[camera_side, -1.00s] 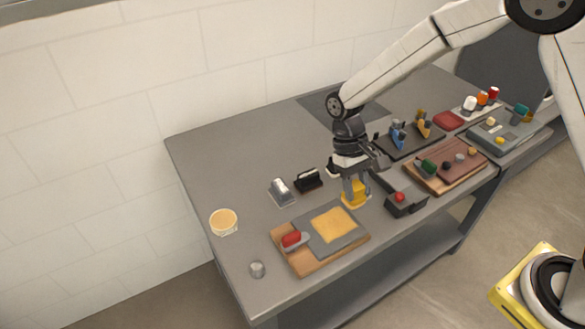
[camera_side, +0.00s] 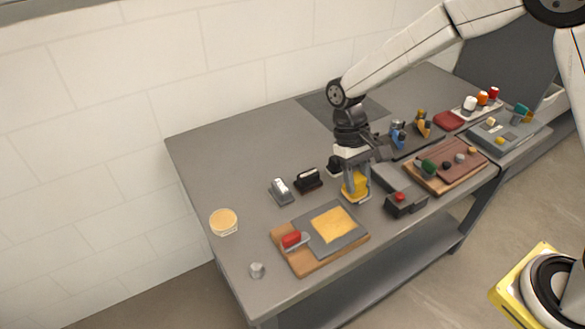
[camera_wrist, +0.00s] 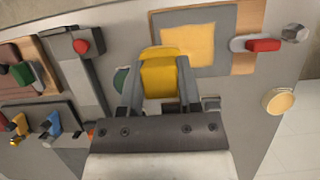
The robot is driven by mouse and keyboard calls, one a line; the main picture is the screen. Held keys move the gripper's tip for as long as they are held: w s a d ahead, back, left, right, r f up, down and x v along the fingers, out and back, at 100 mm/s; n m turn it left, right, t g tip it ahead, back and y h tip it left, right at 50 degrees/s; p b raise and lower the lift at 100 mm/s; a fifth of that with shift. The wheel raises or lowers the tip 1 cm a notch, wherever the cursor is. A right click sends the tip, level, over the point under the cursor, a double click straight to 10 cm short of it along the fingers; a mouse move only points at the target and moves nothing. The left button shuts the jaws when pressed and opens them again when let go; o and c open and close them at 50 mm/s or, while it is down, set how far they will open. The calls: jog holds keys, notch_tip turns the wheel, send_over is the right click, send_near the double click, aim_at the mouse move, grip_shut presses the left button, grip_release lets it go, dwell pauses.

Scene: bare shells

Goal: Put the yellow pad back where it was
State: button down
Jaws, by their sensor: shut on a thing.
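My gripper (camera_side: 356,183) is shut on a yellow piece with a wider yellow base, which I take as the yellow pad (camera_side: 354,187). In the wrist view the yellow pad (camera_wrist: 159,76) sits between the two fingers (camera_wrist: 160,85), its base at the far end. It is upright, close over the table between the wooden board and the red-button box; I cannot tell whether its base touches the table. A flat orange-yellow square (camera_side: 333,223) lies on a grey plate (camera_side: 354,238) on the wooden board (camera_side: 312,265).
A red-handled tool (camera_side: 291,239) lies on the board's left. The red-button box (camera_side: 405,206) is close on the right. A black item (camera_side: 308,180) and a silver item (camera_side: 281,191) stand left of my gripper. A round tan-topped dish (camera_side: 223,222) is far left. The table's back left is clear.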

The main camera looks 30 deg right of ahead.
jog(key=a+m, duration=0.1)
jog(key=a+m+y, duration=0.1)
jog(key=shift+w+m, duration=0.2)
jog(key=shift+m, duration=0.1)
jog(key=w+a+r+m+t+y, duration=0.2)
jog(key=a+m, duration=0.7)
jog(key=m, duration=0.6)
jog(key=t+y, duration=0.1)
jog(key=t, duration=0.1)
jog(key=shift+w+a+t+y, duration=0.15)
jog(key=shift+a+t+y, duration=0.15)
jog(key=shift+a, duration=0.05)
jog(key=shift+r, duration=0.1)
jog(key=w+a+f, duration=0.1)
jog(key=w+f, duration=0.1)
jog(key=w, duration=0.1)
jog(key=w+a+f, duration=0.2)
jog(key=w+f, duration=0.1)
jog(key=w, duration=0.1)
jog(key=w+a+f, duration=0.1)
jog(key=w+f, duration=0.2)
jog(key=w, duration=0.1)
jog(key=shift+w+a, duration=0.15)
jog(key=shift+a, duration=0.25)
jog(key=shift+w+a+f, duration=0.25)
jog(key=shift+w+f, duration=0.3)
jog(key=shift+f, duration=0.1)
